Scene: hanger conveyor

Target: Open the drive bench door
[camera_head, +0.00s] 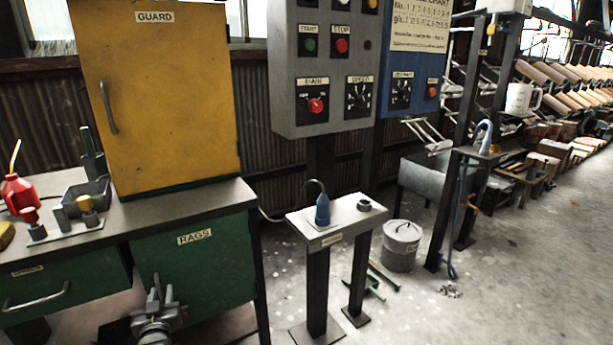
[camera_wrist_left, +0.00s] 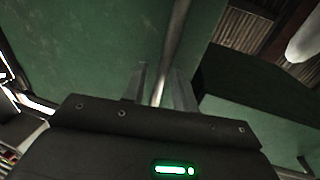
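The green drive bench (camera_head: 248,188) stands at the left, with a dark worktop. Below the top is a green front panel labelled RAGS (camera_head: 215,265), which looks shut; I cannot be sure it is the drive bench door. My left gripper (camera_head: 162,290) is low in front of this panel. In the left wrist view, a metal bar (camera_wrist_left: 177,40) runs along a green surface (camera_wrist_left: 80,40) and down between the two fingers (camera_wrist_left: 162,85). The fingers stand apart, with gaps showing beside the bar. My right gripper is not in view.
A yellow door labelled GUARD (camera_head: 160,100) with a grey handle rises above the bench. A drawer (camera_head: 65,285) is left of the panel. A red oil can (camera_head: 18,192) stands on top. A small stand (camera_head: 335,222) and a grey bin (camera_head: 402,248) are to the right.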

